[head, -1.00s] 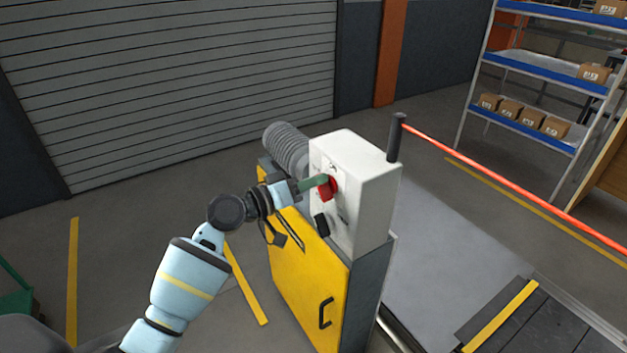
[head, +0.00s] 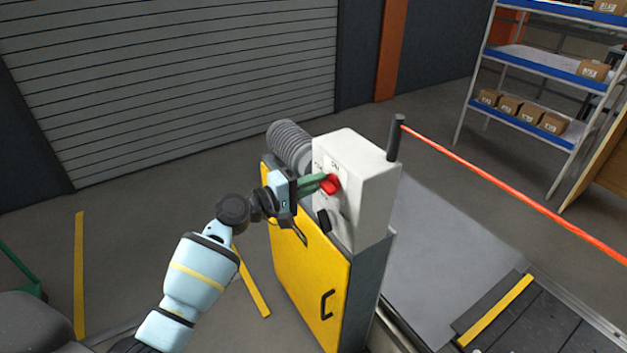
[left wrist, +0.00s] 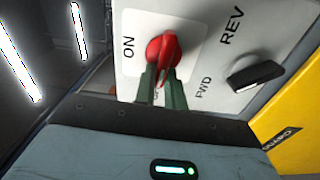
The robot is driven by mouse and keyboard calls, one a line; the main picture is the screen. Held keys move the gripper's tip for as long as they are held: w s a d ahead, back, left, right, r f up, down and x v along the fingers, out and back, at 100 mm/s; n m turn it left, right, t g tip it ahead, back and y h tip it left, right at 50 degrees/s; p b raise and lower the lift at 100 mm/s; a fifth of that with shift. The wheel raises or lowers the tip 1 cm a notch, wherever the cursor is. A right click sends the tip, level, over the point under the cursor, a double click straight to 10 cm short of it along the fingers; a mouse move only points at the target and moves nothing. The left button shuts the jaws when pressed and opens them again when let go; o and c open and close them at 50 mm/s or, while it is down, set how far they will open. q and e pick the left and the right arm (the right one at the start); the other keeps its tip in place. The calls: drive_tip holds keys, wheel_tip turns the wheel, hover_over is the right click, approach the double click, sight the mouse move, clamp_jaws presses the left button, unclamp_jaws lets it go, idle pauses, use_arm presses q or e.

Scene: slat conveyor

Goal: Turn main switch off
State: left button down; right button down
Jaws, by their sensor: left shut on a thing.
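The main switch is a red rotary knob (head: 330,184) on the pale face of the control box (head: 378,197). My left gripper (head: 322,182) is shut on its handle. In the left wrist view, the red knob (left wrist: 163,50) has its handle between the two green fingers (left wrist: 162,88). The ON label (left wrist: 128,47) is off to the side of the handle. The handle points toward a label mostly hidden between the fingers. My right gripper is out of view.
A black selector knob (left wrist: 256,74) with REV and FWD labels sits beside the red one. The box stands on a yellow-doored cabinet (head: 305,280). A black post (head: 396,138) with a red bar rises behind. Open floor lies left of the cabinet.

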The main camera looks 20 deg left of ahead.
use_arm(q)
drive_tip(key=shift+f+n, duration=0.15)
drive_tip(key=shift+n, duration=0.35)
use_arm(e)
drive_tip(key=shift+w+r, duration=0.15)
use_arm(q)
drive_tip(key=c, duration=1.5)
unclamp_jaws()
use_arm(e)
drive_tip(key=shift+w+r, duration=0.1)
use_arm(q)
drive_tip(key=shift+o, duration=0.2)
drive_tip(key=v, duration=0.8)
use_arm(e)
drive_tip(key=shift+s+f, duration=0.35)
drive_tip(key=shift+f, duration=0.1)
